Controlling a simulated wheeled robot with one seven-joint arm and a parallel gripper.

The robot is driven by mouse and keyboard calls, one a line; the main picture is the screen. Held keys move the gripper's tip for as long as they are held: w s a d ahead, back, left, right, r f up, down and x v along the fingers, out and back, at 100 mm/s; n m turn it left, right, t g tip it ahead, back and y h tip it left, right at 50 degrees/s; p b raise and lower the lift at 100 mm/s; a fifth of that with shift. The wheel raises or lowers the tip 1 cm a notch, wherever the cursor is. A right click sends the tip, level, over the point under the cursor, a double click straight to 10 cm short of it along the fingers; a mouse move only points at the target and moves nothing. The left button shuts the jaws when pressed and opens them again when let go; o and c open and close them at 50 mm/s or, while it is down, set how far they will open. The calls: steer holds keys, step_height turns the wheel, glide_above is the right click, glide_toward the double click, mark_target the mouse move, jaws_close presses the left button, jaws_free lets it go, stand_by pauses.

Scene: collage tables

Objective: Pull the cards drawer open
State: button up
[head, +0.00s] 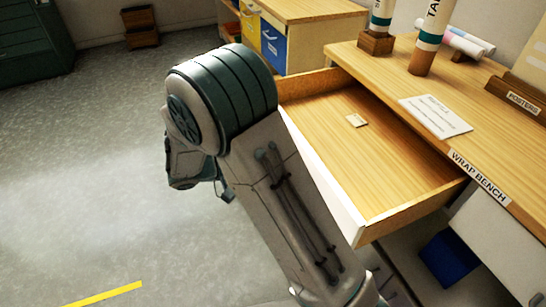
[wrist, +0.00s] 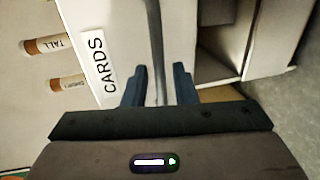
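In the head view a wooden drawer (head: 385,160) stands well out from the wrap bench, its pale front panel (head: 322,180) partly behind my arm. In the wrist view a white panel carries the CARDS label (wrist: 100,70), and a long grey handle bar (wrist: 153,40) runs along it. My gripper (wrist: 160,82) is open, with its two dark fingers on either side of the bar and a gap showing on the right side. Contact with the bar is not clear. The gripper is hidden in the head view.
The wrap bench top (head: 390,65) holds tubes (head: 430,38) and a paper sheet (head: 436,116). A small tag (head: 356,120) lies in the drawer. A blue bin (head: 450,258) sits below. Open grey floor (head: 80,190) lies left. Another cabinet (head: 315,45) stands behind.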

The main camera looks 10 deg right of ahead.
steer(key=v, duration=1.2)
steer(key=shift+p, duration=0.4)
steer(key=shift+a, duration=0.1)
steer(key=s+d+r+m+y+p, duration=0.1)
steer(key=s+d+r+y+p, duration=0.6)
steer(key=r, duration=0.3)
steer(key=s+d+r+m+y+p, duration=0.1)
steer(key=s+d+r+y+p, duration=0.6)
steer(key=r, duration=0.4)
steer(key=d+y+p, duration=0.1)
steer(key=d+p, duration=0.1)
steer(key=shift+s+d+r, duration=0.25)
steer(key=shift+d, duration=0.05)
steer(key=shift+a, duration=0.1)
